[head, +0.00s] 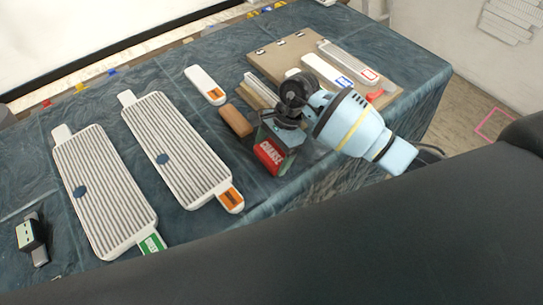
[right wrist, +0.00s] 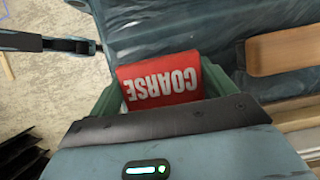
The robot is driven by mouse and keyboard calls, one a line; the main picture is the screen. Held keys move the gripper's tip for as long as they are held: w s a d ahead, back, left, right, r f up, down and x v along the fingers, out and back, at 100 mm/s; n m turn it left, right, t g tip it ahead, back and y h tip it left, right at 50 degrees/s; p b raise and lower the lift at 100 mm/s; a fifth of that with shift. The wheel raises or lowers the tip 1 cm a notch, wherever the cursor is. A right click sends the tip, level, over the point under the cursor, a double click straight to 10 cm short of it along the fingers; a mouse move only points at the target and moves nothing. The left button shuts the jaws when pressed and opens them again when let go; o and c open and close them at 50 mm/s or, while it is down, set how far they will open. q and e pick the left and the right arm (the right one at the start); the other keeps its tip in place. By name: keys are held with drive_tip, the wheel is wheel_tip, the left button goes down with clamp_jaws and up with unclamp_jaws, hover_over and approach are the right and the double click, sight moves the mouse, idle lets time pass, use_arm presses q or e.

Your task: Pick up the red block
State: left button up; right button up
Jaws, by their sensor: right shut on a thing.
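The red block (head: 270,157), marked COARSE in white letters, is at the end of my right gripper (head: 276,140) in the head view, over the front part of the cloth-covered table. In the right wrist view the red block (right wrist: 160,82) sits between the two green fingers of my right gripper (right wrist: 170,85), with a finger on each side. The gripper is shut on it. The fingers and gripper body hide part of the block. I cannot tell whether its underside touches the table. My left gripper is not in view.
A brown block (head: 236,120) lies just left of my right gripper. Two ribbed white boards (head: 105,190) (head: 178,150) lie further left, and a small black device (head: 30,235) is at far left. A brown board (head: 290,52) holds white tools behind the gripper.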

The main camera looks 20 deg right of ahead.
drive_tip(key=s+a+r, duration=0.1)
drive_tip(key=s+a, duration=0.1)
drive_tip(key=s, duration=0.5)
drive_tip(key=s+a+r, duration=0.1)
drive_tip(key=s+a, duration=0.2)
drive_tip(key=s, duration=0.5)
drive_tip(key=shift+a+r, duration=0.15)
drive_tip(key=shift+a, duration=0.2)
